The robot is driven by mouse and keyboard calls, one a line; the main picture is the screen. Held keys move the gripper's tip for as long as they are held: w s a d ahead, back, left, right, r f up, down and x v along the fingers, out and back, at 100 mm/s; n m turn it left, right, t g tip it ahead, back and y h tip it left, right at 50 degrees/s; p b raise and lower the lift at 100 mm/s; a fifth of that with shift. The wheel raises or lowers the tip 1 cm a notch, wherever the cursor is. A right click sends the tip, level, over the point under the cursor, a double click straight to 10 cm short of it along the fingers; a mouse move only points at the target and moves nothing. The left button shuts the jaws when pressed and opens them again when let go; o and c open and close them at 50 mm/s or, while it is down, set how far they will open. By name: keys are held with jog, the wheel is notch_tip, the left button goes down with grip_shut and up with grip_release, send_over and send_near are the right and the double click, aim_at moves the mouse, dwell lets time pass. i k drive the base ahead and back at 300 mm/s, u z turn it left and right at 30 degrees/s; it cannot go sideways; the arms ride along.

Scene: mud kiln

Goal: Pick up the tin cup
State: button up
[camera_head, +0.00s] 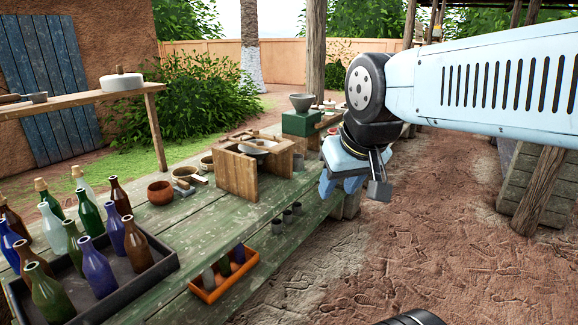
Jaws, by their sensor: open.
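Several small grey metal cups show in the head view. A row of them, one cup (277,226) nearest, stands upright on the lower shelf under the green plank table (215,225). Another grey cup-like piece (298,162) sits on the tabletop right of a wooden box. I cannot tell which one is the tin cup. My gripper (339,188) hangs down at the table's right edge, above and right of the shelf cups and apart from them. Its blue fingers are open, and I see nothing between them.
A black tray (150,279) of bottles fills the table's near left. An orange crate (213,294) with bottles is on the lower shelf. A wooden box (236,177), a brown bowl (160,192) and a green grinder box (301,123) stand on top. Dirt ground (430,240) at right is clear.

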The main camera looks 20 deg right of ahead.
aim_at(297, 163)
jog(key=u, duration=0.1)
jog(key=i, duration=1)
jog(key=z, duration=0.1)
